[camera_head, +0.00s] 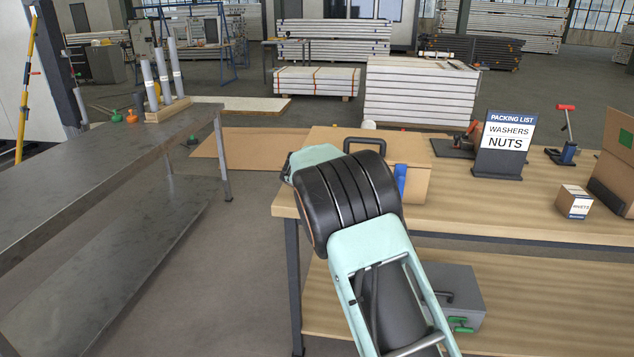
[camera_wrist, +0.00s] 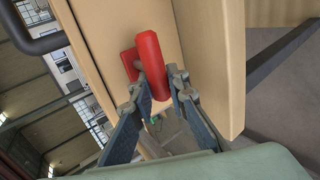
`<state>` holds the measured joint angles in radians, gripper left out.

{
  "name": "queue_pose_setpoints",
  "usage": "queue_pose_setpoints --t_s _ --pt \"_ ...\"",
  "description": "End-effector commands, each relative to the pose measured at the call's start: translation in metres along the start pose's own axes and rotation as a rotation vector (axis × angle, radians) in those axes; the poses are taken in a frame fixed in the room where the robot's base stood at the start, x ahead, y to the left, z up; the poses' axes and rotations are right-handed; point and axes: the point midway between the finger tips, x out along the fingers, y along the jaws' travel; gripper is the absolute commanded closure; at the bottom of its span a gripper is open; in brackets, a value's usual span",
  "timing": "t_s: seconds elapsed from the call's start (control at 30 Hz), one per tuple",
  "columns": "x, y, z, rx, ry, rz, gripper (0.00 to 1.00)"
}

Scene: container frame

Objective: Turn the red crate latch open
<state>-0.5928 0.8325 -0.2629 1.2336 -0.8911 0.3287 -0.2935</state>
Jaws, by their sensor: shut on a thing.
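The red latch (camera_wrist: 148,66) is a rounded bar on a red mount against the wooden crate, seen close up in the wrist view. The two fingers of my gripper (camera_wrist: 160,92) are on either side of the lower end of its bar and shut on it. The crate (camera_head: 416,152) stands on the wooden workbench in the head view, with a black handle (camera_head: 366,143) on top and a blue latch (camera_head: 401,178) at its right. It also fills part of the wrist view (camera_wrist: 104,32). My arm hides the red latch and my gripper in the head view.
The workbench (camera_head: 470,215) carries a packing-list sign (camera_head: 503,145), a small box (camera_head: 574,202) and a red-handled clamp (camera_head: 567,140) to the right. A grey toolbox (camera_head: 455,290) sits on its lower shelf. A metal table (camera_head: 110,160) stands left, with open floor between.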

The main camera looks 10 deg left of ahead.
Motion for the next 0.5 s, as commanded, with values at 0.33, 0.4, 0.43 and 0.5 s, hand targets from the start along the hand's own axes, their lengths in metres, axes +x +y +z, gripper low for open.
queue_pose_setpoints --t_s 0.33,0.4,0.43,0.5 --pt "0.0005 -0.0004 0.0012 -0.006 -0.006 0.0 1.0" --pt "0.0005 -0.0004 0.0012 -0.006 -0.006 0.0 1.0" --pt "0.0005 -0.0004 0.0012 -0.006 -0.006 0.0 0.82" --pt "0.0005 -0.0004 0.0011 -0.006 -0.005 0.0 0.74"
